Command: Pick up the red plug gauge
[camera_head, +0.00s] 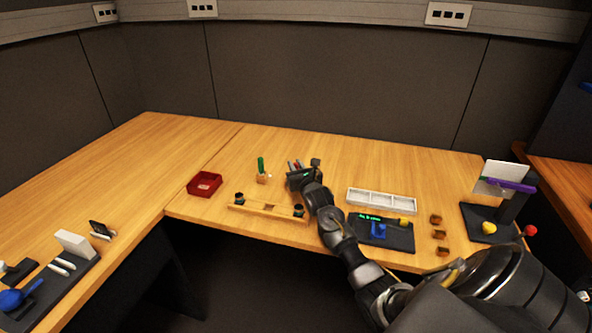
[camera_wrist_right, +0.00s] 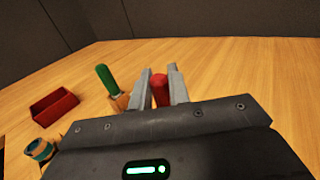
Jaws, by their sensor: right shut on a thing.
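The red plug gauge (camera_wrist_right: 160,88) shows in the right wrist view as a rounded red top between the two grey fingers. My right gripper (camera_wrist_right: 160,85) is shut on it. In the head view my right gripper (camera_head: 297,166) is over the desk, right of the green-handled gauge. The lower part of the red gauge is hidden by the gripper body, so I cannot tell whether it touches the desk. My left gripper is in neither view.
A green-handled gauge (camera_head: 261,164) stands in a small wooden block (camera_head: 262,179). A red tray (camera_head: 204,184) is at the left, a wooden rack (camera_head: 254,206) in front. A white divided tray (camera_head: 381,200) and a dark panel (camera_head: 398,236) lie to the right. The desk behind is clear.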

